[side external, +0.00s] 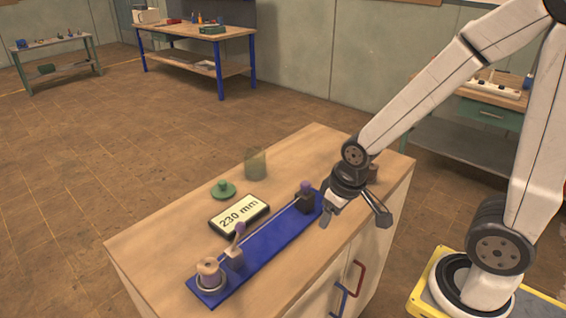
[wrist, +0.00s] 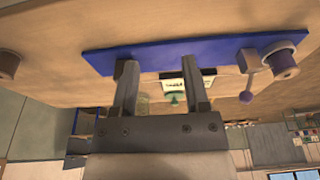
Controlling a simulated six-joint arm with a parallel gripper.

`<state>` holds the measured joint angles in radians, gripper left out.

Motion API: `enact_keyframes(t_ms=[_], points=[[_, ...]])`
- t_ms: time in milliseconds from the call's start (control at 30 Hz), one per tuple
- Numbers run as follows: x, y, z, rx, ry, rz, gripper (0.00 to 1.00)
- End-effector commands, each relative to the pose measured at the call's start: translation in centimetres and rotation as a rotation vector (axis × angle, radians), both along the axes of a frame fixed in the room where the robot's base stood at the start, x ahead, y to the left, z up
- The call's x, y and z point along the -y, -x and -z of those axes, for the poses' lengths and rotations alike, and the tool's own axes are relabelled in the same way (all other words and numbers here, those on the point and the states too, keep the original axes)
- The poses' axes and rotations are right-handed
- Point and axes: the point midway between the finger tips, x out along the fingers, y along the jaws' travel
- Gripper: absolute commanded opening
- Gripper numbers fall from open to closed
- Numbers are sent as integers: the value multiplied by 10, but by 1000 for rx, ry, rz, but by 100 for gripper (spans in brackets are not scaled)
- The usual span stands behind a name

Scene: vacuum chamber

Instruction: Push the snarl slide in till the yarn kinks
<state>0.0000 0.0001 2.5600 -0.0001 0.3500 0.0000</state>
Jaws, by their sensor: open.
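A long blue base (side external: 262,251) lies along the cabinet top. The dark block with a purple knob (side external: 304,196) at its right end looks like the snarl slide. A thin pale line, apparently the yarn, runs from there to a smaller post (side external: 235,255) with a purple-tipped lever. A spool (side external: 209,275) stands at the left end. My gripper (side external: 354,212) is open and empty just right of the slide, above the worktop. In the wrist view my open fingers (wrist: 159,65) overlap the blue base (wrist: 220,47); the left finger partly hides the slide. I cannot tell whether they touch.
A display reading "230 mm" (side external: 239,214) lies behind the base. A green lidded knob (side external: 223,190) and a translucent greenish jar (side external: 256,163) stand farther back. A brown round object (wrist: 8,65) shows at the left of the wrist view. The worktop's front-left corner is clear.

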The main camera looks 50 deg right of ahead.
Motion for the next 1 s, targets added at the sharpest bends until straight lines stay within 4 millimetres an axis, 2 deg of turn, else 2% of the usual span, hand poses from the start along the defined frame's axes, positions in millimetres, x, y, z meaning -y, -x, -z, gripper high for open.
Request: enact_keyframes(t_ms=[33,100,367,667,1000], points=[[0,0,0,0,0,0,59],[0,0,0,0,0,-1,74],[2,-14,-3,-35,21,-60,74],[14,-62,-14,-179,102,-282,74],[37,-120,-29,-396,195,-563,74]])
